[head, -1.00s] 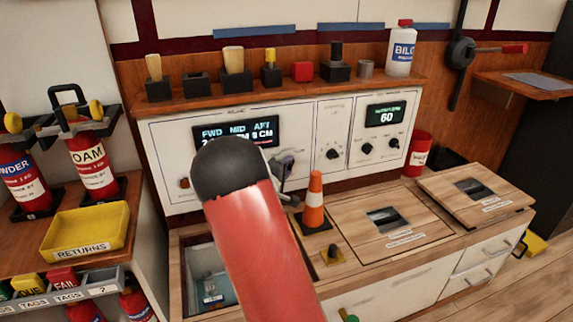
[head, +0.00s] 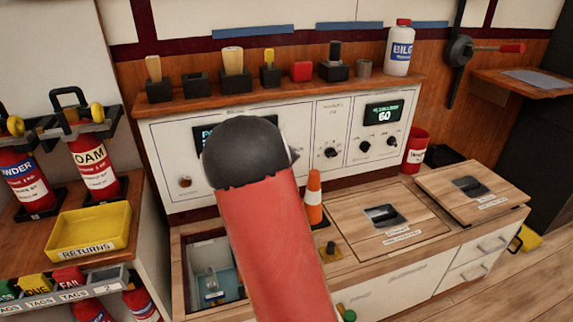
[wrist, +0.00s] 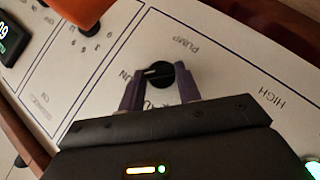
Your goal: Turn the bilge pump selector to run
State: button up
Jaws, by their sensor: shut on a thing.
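The pump selector (wrist: 158,75) is a black round knob with a pale line, on the white panel in the wrist view. That line lies roughly left to right. "PUMP" is printed beside the knob, and part of a word ending in "UN" shows by the left finger. My gripper (wrist: 160,73) is shut on the knob, with one purple-grey finger on each side of it. Other lettering below the knob is mostly hidden by the gripper. In the head view my red arm hides the gripper and this knob.
The panel (head: 160,165) also carries a right-hand display (head: 384,112) reading 60 and several other knobs. An orange cone (head: 314,200) stands on the counter just right of my arm. An open bin (head: 208,245) lies to the left. A shelf above holds several small items.

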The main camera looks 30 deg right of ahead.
dwell(0.5)
jog(key=o, duration=1)
jog(key=shift+c, duration=0.2)
jog(key=shift+a, duration=0.1)
jog(key=v, duration=0.7)
jog(key=shift+s+r, duration=0.2)
jog(key=shift+s, duration=0.05)
jog(key=shift+a, duration=0.25)
